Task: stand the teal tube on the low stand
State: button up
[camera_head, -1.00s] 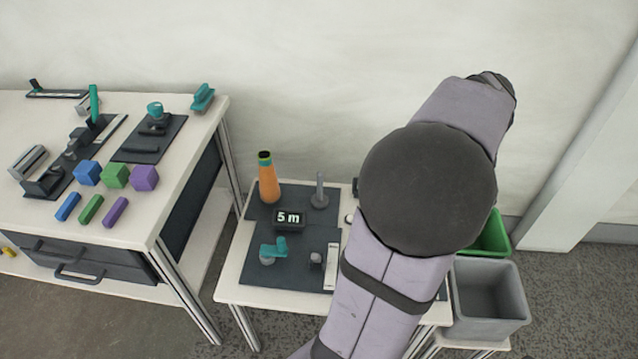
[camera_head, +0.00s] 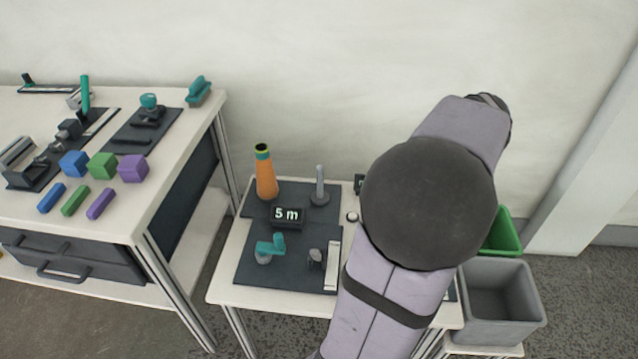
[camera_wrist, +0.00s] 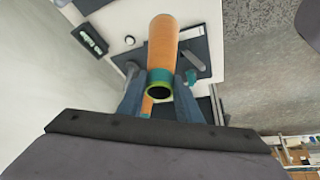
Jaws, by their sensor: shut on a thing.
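My gripper (camera_wrist: 158,92) is shut on an orange tube (camera_wrist: 163,42) with a teal band and a lime rim, its open end toward the wrist camera. In the head view my arm hides the gripper and this tube. A similar orange tube with a teal band (camera_head: 266,178) stands upright on the dark mat of the small table. I cannot tell whether this post is the low stand.
A "5 m" display (camera_head: 287,215), a teal-handled piece (camera_head: 271,247) and a grey knob (camera_head: 316,258) sit on the small table. A grey bin (camera_head: 502,300) and a green bin (camera_head: 503,235) stand right. The left table (camera_head: 165,195) holds coloured blocks. The wall is close behind.

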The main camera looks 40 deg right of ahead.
notch_tip(320, 180, down, 8)
jog(key=b, duration=0.6)
jog(key=shift+f, duration=0.1)
dwell(0.4)
jog(key=shift+f+b, duration=1.35)
jog(key=shift+b, duration=0.05)
jog(key=shift+f+b, duration=0.35)
jog(key=shift+f, duration=0.05)
jog(key=o, duration=1.4)
jog(key=shift+o, duration=0.2)
jog(key=shift+r, duration=0.15)
